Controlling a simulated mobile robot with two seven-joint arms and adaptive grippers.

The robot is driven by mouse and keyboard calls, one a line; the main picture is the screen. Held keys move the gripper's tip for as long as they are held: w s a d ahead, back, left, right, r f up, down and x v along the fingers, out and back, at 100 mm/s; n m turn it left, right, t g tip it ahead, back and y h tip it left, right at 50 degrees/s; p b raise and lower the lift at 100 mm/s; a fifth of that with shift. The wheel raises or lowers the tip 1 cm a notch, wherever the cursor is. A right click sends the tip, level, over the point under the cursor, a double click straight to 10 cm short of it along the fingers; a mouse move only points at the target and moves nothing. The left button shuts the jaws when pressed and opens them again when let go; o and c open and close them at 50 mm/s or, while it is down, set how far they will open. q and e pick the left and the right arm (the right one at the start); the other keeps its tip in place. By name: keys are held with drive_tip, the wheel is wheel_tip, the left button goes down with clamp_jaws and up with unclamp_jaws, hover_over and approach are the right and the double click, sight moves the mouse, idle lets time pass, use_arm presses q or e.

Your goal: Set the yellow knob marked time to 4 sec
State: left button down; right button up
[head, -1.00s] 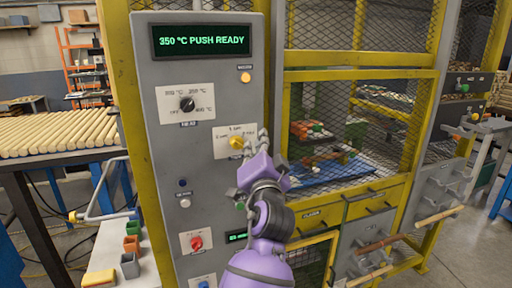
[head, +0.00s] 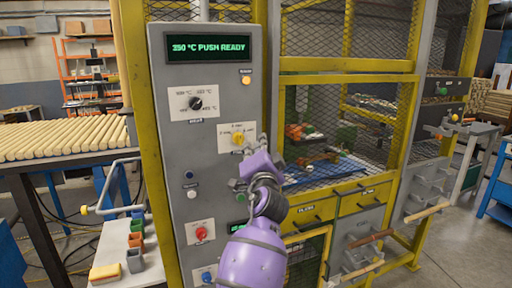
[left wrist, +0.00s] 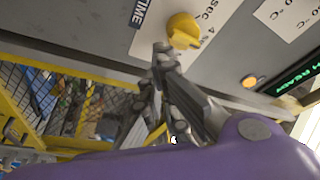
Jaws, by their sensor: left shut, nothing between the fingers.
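The yellow knob (head: 237,138) sits on a white label plate on the grey control panel (head: 215,65). It also shows in the left wrist view (left wrist: 184,31), with the word TIME beside it and a mark that seems to read 4 sec. I cannot tell for sure which mark the knob points at. My left gripper (head: 258,146) is just right of and below the knob in the head view, partly over the plate's right side. In the left wrist view its fingers (left wrist: 163,50) are together and empty, close beside the knob. My right gripper is out of view.
A black heat knob (head: 196,103) is above, and a display (head: 208,47) reads 350 °C PUSH READY. A red knob (head: 201,233) is below. A yellow mesh cage stands right of the panel. Wooden rods lie on a bench (head: 60,140) at left.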

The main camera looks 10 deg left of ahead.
use_arm(q)
drive_tip(key=shift+a+f, duration=0.1)
drive_tip(key=shift+f, duration=0.2)
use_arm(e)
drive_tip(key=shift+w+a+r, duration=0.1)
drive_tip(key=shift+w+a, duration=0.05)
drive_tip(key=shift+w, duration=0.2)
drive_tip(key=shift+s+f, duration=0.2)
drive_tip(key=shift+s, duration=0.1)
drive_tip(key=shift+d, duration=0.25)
